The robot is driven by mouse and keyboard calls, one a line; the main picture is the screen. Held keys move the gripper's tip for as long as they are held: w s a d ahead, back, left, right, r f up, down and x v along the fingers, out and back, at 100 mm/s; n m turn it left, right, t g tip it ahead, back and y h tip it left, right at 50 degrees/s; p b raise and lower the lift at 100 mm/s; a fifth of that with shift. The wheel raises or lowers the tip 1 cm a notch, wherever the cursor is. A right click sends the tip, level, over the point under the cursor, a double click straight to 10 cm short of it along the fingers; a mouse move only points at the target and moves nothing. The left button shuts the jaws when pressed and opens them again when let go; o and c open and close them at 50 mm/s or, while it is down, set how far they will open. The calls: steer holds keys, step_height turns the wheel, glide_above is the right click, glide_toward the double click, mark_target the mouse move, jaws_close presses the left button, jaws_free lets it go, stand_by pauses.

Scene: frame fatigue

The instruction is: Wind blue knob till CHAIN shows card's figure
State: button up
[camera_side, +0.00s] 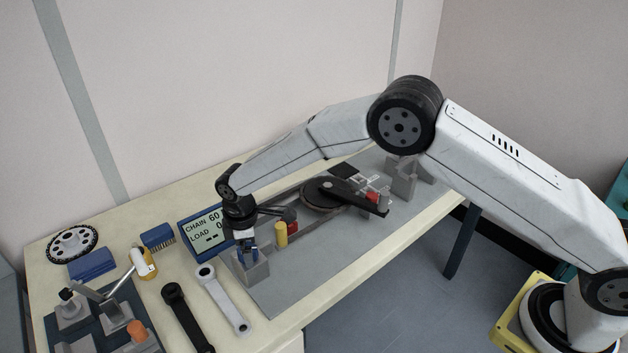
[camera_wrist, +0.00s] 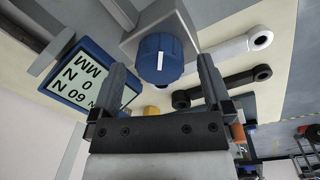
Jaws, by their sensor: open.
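The blue knob (camera_wrist: 160,58) has a white pointer line and sits on a grey block (camera_side: 254,271). In the wrist view it lies between the spread fingers of my gripper (camera_wrist: 163,66), with a gap visible on each side. In the side view my gripper (camera_side: 247,256) points down over the block and partly hides the knob. The blue-framed display (camera_side: 207,231) reads CHAIN 60, with LOAD 0 below and partly covered by my wrist. In the wrist view the display (camera_wrist: 84,84) appears upside down, also showing 60. I cannot make out a card with a figure.
A white crank arm (camera_side: 222,300) and a black one (camera_side: 186,317) lie left of the block. A yellow cylinder (camera_side: 281,235) stands close to its right. A dark tool tray (camera_side: 105,322), a brush (camera_side: 158,237) and a chainring (camera_side: 72,244) occupy the table's left.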

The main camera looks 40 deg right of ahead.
steer(key=shift+f, duration=0.35)
steer(key=c, duration=1.2)
steer(key=shift+m, duration=2.2)
steer(key=shift+c, duration=0.2)
steer(key=o, duration=1.2)
steer(key=shift+o, duration=0.2)
steer(key=shift+r, duration=0.1)
steer(key=shift+s+a+r, duration=0.1)
steer(key=shift+r, duration=1.8)
steer(key=shift+s+a+r, duration=0.1)
steer(key=shift+r, duration=1.8)
